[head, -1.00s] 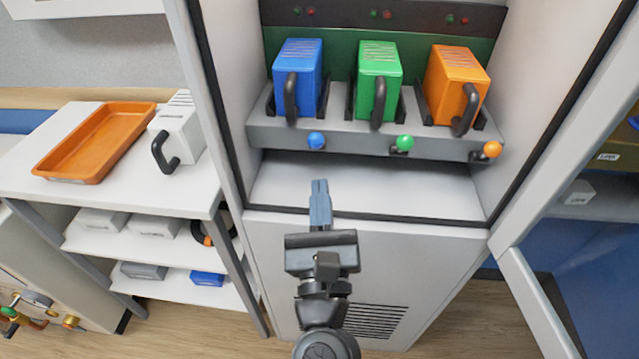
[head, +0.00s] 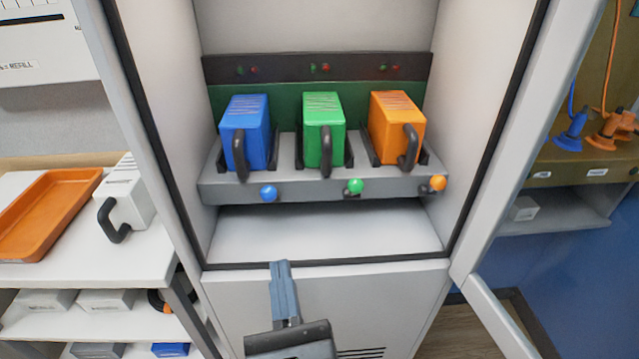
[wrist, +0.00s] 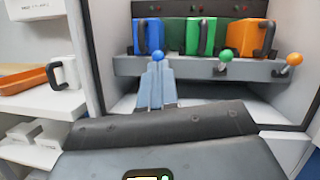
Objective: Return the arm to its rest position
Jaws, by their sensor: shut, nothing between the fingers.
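My gripper (head: 281,268) is shut and empty. In the head view it is at the lower middle, in front of the cabinet's lower front edge, below the module shelf. In the wrist view its closed fingers (wrist: 157,75) point toward the cabinet, and their tips overlap the blue knob in the picture. The gripper appears apart from the modules. Most of my arm is below the head frame.
The open cabinet holds a blue module (head: 245,135), a green module (head: 323,132) and an orange module (head: 397,130) above a ledge with knobs. A side shelf at left carries an orange tray (head: 88,174) and a white module (head: 130,195). An open door (head: 500,315) stands at right.

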